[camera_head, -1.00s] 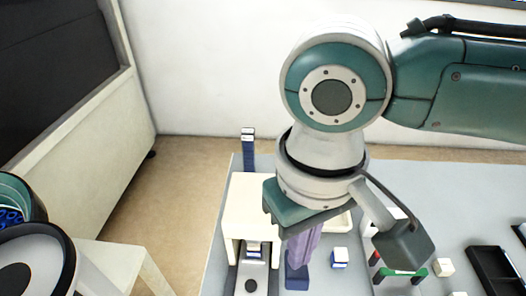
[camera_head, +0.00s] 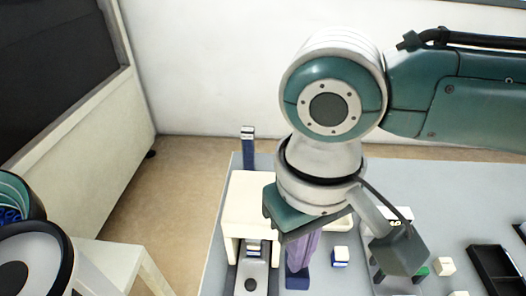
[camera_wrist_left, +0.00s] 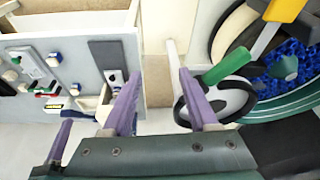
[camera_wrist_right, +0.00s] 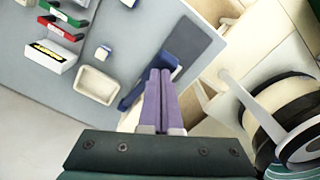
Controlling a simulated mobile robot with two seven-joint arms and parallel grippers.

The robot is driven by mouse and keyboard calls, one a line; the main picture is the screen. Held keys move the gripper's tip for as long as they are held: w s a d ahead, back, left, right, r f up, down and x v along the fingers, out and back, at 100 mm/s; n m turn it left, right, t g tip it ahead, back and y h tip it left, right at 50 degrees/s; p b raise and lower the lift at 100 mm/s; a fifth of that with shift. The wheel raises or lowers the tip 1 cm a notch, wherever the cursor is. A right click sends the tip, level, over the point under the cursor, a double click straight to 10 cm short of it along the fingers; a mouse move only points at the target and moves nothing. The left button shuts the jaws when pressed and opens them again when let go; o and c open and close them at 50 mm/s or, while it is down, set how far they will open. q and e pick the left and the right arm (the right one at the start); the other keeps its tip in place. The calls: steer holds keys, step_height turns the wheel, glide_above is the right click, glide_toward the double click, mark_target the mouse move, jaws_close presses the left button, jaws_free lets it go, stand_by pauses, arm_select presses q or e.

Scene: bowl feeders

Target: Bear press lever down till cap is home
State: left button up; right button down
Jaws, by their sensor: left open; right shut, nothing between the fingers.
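The cream press frame (camera_head: 252,203) stands at the table's left edge, arching over a grey slide (camera_head: 251,274). A small dark-and-white stack (camera_head: 255,246) sits under the arch; whether its cap is seated cannot be told. My right gripper (camera_head: 301,250) is shut and empty, pointing down just right of the frame. Its purple fingers are over a dark blue piece (camera_head: 297,282), possibly the lever, which also shows beside the fingertips in the right wrist view (camera_wrist_right: 133,96). Contact cannot be judged. My left gripper (camera_wrist_left: 160,68) is open and empty in the left wrist view.
A blue post with a white top (camera_head: 248,146) rises behind the frame. A blue-and-white block (camera_head: 340,257) lies right of my right gripper. A cream tray (camera_wrist_right: 97,85) and red (camera_wrist_right: 60,27) and green racks stand nearby. Black trays (camera_head: 492,268) are at far right.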

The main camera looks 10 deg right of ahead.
mark_target(295, 284)
steer(key=shift+f+b, duration=0.6)
steer(key=shift+f, duration=0.95)
steer(key=shift+s+a+f+b, duration=0.1)
steer(key=shift+s+f+b, duration=0.15)
steer(key=shift+f, duration=0.55)
steer(key=shift+s+a+f+b, duration=0.1)
steer(key=shift+s+f+b, duration=0.15)
steer(key=shift+f, duration=0.55)
steer(key=shift+f, duration=0.15)
steer(key=f+b, duration=0.1)
steer(key=f, duration=0.2)
steer(key=shift+s+f+b, duration=0.15)
steer(key=shift+s+b, duration=0.05)
steer(key=shift+b, duration=0.1)
steer(key=shift+d+f+b, duration=0.15)
steer(key=shift+f+b, duration=0.15)
steer(key=shift+f, duration=0.4)
steer(key=shift+r, duration=0.1)
